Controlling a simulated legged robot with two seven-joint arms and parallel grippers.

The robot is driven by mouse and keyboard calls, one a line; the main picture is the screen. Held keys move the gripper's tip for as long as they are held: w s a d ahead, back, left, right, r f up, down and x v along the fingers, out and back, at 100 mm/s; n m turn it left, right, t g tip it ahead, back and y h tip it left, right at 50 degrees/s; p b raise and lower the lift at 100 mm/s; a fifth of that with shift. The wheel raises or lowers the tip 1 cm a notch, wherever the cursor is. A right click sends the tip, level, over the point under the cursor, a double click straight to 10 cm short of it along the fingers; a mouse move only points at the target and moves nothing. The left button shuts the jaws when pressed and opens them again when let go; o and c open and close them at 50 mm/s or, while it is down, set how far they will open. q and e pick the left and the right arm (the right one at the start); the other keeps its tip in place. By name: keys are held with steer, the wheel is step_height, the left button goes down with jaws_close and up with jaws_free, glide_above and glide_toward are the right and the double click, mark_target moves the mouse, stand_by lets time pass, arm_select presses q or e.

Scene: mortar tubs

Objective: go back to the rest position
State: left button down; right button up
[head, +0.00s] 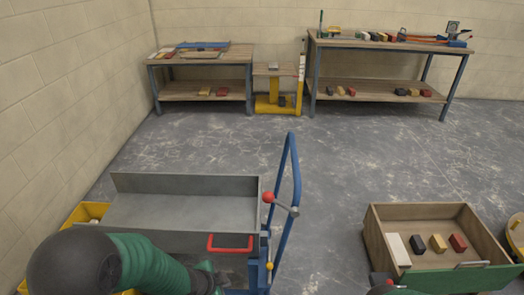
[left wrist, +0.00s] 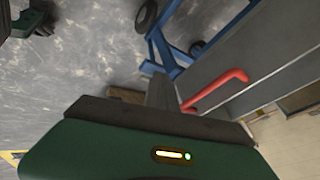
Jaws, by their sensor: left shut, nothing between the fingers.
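My left arm comes in from the lower left of the head view, and my left gripper (head: 213,279) is partly cut off at the bottom edge. In the left wrist view its fingers (left wrist: 160,93) are shut and empty. They are close to a red handle (left wrist: 216,90) but I cannot tell if they touch it. In the head view the red handle (head: 231,244) is on the front of a grey metal tub (head: 185,185). A dark green and black part at the bottom of the head view may be my right arm; its fingers do not show clearly.
A blue cart frame (head: 296,170) with a red knob stands right of the tub. A wooden drawer box (head: 415,214) with several blocks is at the right. A yellow bin (head: 88,212) is at the left. Two workbenches (head: 390,44) stand along the far wall. The middle floor is clear.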

arm_select(q)
steer(key=s+a+r+n+g+y+p, duration=0.1)
steer(key=s+a+r+n+y, duration=0.1)
steer(key=s+a+r+n, duration=0.4)
steer(key=s+a+r+n+g+y+p, duration=0.15)
steer(key=s+r+n, duration=0.25)
steer(key=s+n, duration=0.45)
step_height(320, 180, up, 26)
steer(key=p, duration=2.5)
steer(key=shift+f+m, duration=0.15)
steer(key=shift+m, duration=0.2)
steer(key=shift+h, duration=0.25)
